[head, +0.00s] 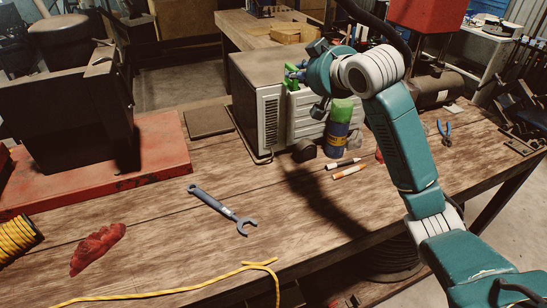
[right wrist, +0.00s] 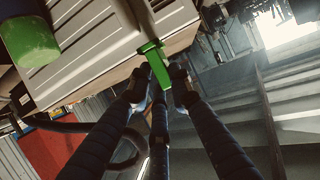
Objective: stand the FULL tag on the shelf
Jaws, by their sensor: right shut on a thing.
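A green piece (right wrist: 153,62), which appears to be the FULL tag, is held in my right gripper (right wrist: 160,78); no lettering is readable. In the head view the green piece (head: 292,84) shows at the front edge of a grey-white slatted cabinet (head: 305,118), with my right gripper (head: 298,74) beside it, shut on it and partly hidden by the wrist. The cabinet's pale slatted side (right wrist: 110,45) is close behind the tag in the right wrist view. I cannot tell which surface is the shelf. My left gripper is not in view.
A wrench (head: 220,208), red rag (head: 98,248) and yellow cord (head: 165,295) lie on the bench. Its front middle has free room.

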